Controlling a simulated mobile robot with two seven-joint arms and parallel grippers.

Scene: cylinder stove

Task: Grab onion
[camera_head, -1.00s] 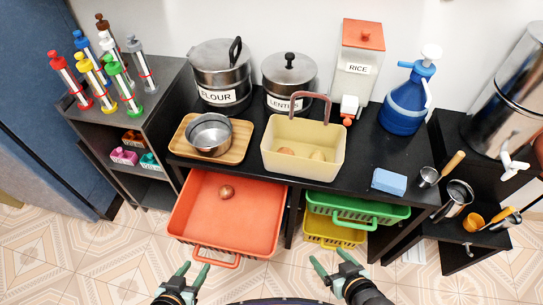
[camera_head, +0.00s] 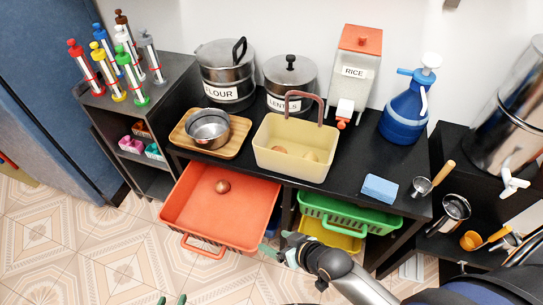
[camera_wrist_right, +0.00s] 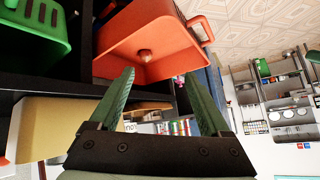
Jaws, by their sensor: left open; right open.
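A brown onion (camera_head: 222,186) lies in the pulled-out orange drawer basket (camera_head: 240,222), near its back. The onion also shows in the right wrist view (camera_wrist_right: 145,56), beyond the fingers. My right gripper (camera_head: 274,244) is open and empty at the front right corner of the orange basket, apart from the onion. Its two green fingers (camera_wrist_right: 159,76) are spread in the wrist view. My left gripper (camera_head: 172,300) shows only its green fingertips at the bottom edge, spread apart, in front of the basket; the rest of it is out of view.
A yellow handled basket (camera_head: 290,166) with a few round items stands on the black counter. A metal pot (camera_head: 209,130) sits on a wooden tray left of it. A green drawer basket (camera_head: 345,215) and a blue sponge (camera_head: 380,189) are to the right. Floor in front is clear.

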